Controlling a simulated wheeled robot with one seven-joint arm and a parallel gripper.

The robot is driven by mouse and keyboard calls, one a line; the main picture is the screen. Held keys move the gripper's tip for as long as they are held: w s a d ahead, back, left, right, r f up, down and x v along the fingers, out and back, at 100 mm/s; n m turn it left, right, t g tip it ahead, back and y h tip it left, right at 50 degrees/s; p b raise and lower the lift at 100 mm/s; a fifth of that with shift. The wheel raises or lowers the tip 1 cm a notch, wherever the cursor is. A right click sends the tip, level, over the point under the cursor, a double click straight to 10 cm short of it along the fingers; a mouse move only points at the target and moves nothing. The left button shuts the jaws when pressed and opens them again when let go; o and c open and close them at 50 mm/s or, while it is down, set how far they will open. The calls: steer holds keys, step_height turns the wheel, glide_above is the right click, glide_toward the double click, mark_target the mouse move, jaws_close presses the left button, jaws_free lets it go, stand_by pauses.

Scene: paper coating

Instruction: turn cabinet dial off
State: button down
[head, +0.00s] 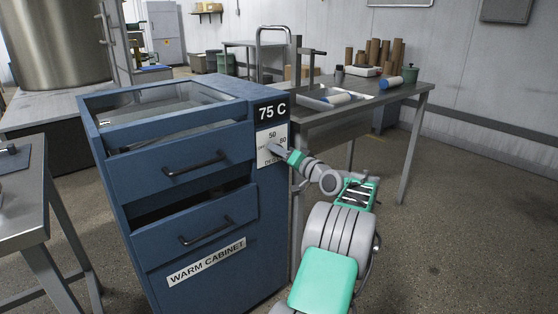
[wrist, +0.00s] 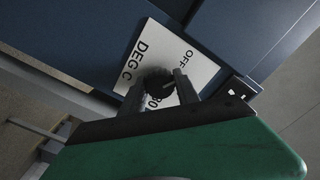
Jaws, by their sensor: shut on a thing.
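The blue warm cabinet (head: 200,226) stands in the middle of the head view, with a dark "75 C" display (head: 271,112) at its upper right corner. Below the display is a white dial plate (head: 266,137) with numbers such as 50 and 60. In the wrist view the plate (wrist: 193,58) shows "OFF" and "DEG C". The dark round dial (wrist: 157,80) sits on the plate between my fingers. My gripper (wrist: 158,88) is shut on the dial; it also shows in the head view (head: 279,151), partly covering the plate. The dial's pointer setting is not clear.
The cabinet's lower drawer (head: 198,226) stands partly open, and the top drawer (head: 170,106) shows its inside. A metal table (head: 421,87) with rolls and cores stands behind right. Another metal table (head: 20,212) is at left. Floor at right is clear.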

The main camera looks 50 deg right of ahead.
steer(key=shift+f+n+b, duration=0.15)
steer(key=shift+n+b, duration=0.65)
steer(key=shift+n, duration=0.3)
steer(key=c, duration=0.9)
jaws_free()
steer(key=p+v, duration=0.1)
steer(key=v, duration=0.7)
steer(key=shift+p, duration=0.3)
